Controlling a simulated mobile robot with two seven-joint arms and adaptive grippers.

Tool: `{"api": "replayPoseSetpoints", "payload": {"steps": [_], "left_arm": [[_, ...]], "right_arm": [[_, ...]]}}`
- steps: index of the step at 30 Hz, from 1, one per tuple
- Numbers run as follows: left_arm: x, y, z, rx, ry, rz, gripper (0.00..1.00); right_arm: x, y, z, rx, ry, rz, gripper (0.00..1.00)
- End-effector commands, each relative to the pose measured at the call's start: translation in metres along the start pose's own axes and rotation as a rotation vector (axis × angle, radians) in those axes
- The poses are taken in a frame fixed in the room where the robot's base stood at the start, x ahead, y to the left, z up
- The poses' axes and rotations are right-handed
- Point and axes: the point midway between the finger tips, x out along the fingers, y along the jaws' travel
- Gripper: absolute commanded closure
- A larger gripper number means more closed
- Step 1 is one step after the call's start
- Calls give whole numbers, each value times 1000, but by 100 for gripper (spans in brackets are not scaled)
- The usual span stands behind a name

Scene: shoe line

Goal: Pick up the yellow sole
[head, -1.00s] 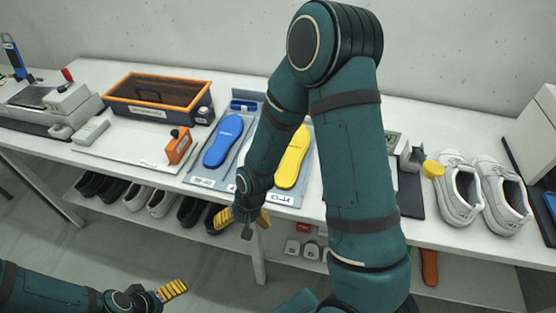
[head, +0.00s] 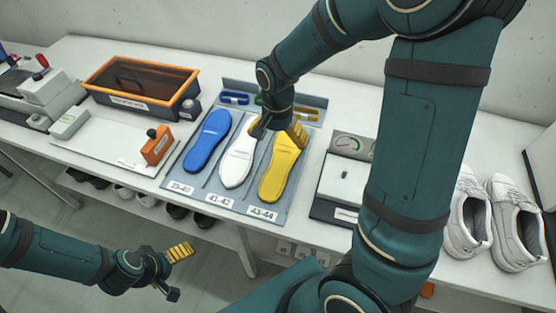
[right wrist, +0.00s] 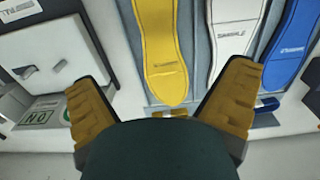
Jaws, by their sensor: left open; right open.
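The yellow sole (head: 280,176) lies in the right-hand slot of the grey sole tray (head: 236,205), above the 43-44 label. It also shows in the right wrist view (right wrist: 163,50), upper middle. My right gripper (head: 277,130) is open and empty over the far part of the tray, near the far ends of the white and yellow soles. In the right wrist view its yellow fingers (right wrist: 165,95) are spread wide, with an end of the yellow sole between and beyond them. My left gripper (head: 176,272) is open and empty, in front of the table at lower left.
A white sole (head: 236,165) and a blue sole (head: 207,142) lie left of the yellow one. An orange-rimmed box (head: 140,83) stands at the left.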

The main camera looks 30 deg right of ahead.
Motion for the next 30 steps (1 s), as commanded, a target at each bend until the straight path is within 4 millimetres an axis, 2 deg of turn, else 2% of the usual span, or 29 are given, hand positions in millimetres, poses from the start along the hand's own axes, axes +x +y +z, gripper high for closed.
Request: {"api": "replayPoseSetpoints", "payload": {"steps": [12, 20, 30], "left_arm": [[12, -5, 6, 3, -12, 1, 5], [14, -6, 8, 4, -16, 1, 5], [21, -8, 11, 6, -23, 2, 5]], "right_arm": [[70, 1, 1, -1, -3, 4, 0], [88, 0, 0, -1, -1, 1, 0], [132, 2, -2, -1, -2, 2, 0]]}}
